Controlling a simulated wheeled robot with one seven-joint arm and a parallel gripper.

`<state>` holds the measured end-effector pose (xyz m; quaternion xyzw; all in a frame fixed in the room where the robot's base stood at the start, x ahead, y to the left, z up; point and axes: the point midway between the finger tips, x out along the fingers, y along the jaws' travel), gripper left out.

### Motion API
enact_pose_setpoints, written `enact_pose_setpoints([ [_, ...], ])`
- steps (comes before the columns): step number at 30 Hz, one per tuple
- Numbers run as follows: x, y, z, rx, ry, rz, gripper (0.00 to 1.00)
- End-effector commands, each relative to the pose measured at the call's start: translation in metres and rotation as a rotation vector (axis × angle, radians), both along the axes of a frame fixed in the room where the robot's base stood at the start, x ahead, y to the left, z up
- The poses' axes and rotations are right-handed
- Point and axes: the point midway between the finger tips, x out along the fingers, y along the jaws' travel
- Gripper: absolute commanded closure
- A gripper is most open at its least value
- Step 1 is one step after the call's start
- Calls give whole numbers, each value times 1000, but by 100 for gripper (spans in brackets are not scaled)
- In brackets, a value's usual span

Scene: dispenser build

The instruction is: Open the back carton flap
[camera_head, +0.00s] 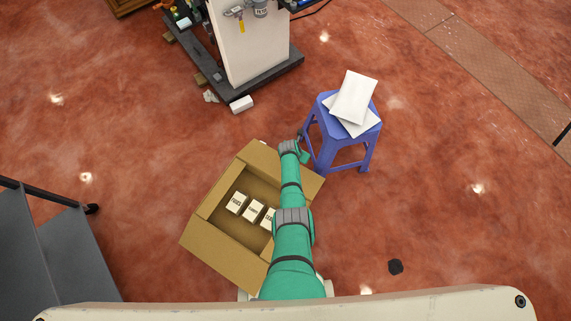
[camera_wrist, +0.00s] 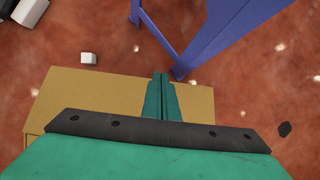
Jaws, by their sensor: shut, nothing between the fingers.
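The open cardboard carton (camera_head: 205,238) stands on the floor, tilted in the head view, with several small white labelled boxes (camera_head: 253,211) inside. Its back flap (camera_head: 262,157) is on the far side toward the stool, partly hidden by my arm; it looks spread outward, but its exact angle is unclear. In the wrist view a broad cardboard panel (camera_wrist: 100,92), likely this flap, lies under my fingers. My gripper (camera_wrist: 161,76) is shut and empty, its tips at the panel's far edge; I cannot tell whether they touch. In the head view my gripper (camera_head: 303,155) is just beyond the carton.
A blue stool (camera_head: 326,142) with white packets (camera_head: 355,97) on top stands close beyond my gripper. A machine on a dark base (camera_head: 270,80) is at the back. A small white block (camera_head: 242,104) and a dark lump (camera_head: 395,267) lie on the floor. The right floor is mostly clear.

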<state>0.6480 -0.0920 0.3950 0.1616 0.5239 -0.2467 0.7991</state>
Motion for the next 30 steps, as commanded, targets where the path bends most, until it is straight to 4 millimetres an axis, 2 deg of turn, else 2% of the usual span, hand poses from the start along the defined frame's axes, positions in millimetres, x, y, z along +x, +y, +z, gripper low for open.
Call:
enact_pose_setpoints([
  [13, -2, -8, -21, -1, 1, -2, 100],
  [30, -2, -7, -24, -1, -1, 0, 100],
])
